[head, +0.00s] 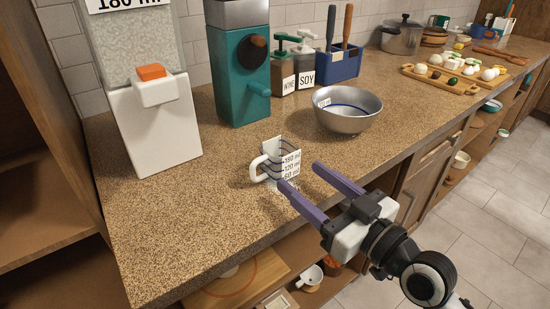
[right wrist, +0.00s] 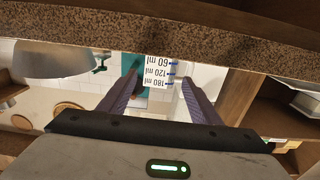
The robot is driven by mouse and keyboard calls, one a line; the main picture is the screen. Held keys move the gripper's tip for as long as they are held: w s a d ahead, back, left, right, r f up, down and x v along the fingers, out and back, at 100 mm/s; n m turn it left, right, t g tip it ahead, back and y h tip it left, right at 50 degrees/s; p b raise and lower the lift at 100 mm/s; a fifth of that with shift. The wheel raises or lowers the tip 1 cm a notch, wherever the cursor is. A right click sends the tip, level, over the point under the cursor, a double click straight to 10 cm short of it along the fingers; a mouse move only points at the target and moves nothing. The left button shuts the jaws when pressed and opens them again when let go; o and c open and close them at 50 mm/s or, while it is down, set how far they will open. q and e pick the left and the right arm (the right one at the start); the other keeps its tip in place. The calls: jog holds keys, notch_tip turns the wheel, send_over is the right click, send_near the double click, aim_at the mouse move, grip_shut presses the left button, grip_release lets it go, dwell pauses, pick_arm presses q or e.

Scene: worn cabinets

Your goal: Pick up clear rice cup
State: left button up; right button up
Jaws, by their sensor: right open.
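The clear rice cup (head: 272,166) stands upright on the speckled counter near its front edge. It has a white handle on its left and a 180, 120 and 60 ml scale. My right gripper (head: 300,176) is open and empty, with its two purple fingers pointing at the cup from the front right. In the right wrist view the cup's scale (right wrist: 158,74) appears upside down between the fingertips (right wrist: 160,80). Whether the fingers touch the cup I cannot tell. My left gripper is not in view.
A metal bowl (head: 346,108) stands behind the gripper. A teal machine (head: 239,75) and a white rice dispenser (head: 155,120) stand behind and left of the cup. Soy and wine bottles (head: 304,65) are at the wall. The counter (head: 190,220) left of the cup is clear.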

aim_at(289, 167)
jog(key=shift+x, duration=0.75)
jog(key=x, duration=0.4)
jog(key=shift+w+a+p, duration=0.15)
jog(key=shift+p, duration=0.15)
jog(key=shift+w+a, duration=0.2)
jog(key=shift+w, duration=0.15)
jog(key=c, duration=0.8)
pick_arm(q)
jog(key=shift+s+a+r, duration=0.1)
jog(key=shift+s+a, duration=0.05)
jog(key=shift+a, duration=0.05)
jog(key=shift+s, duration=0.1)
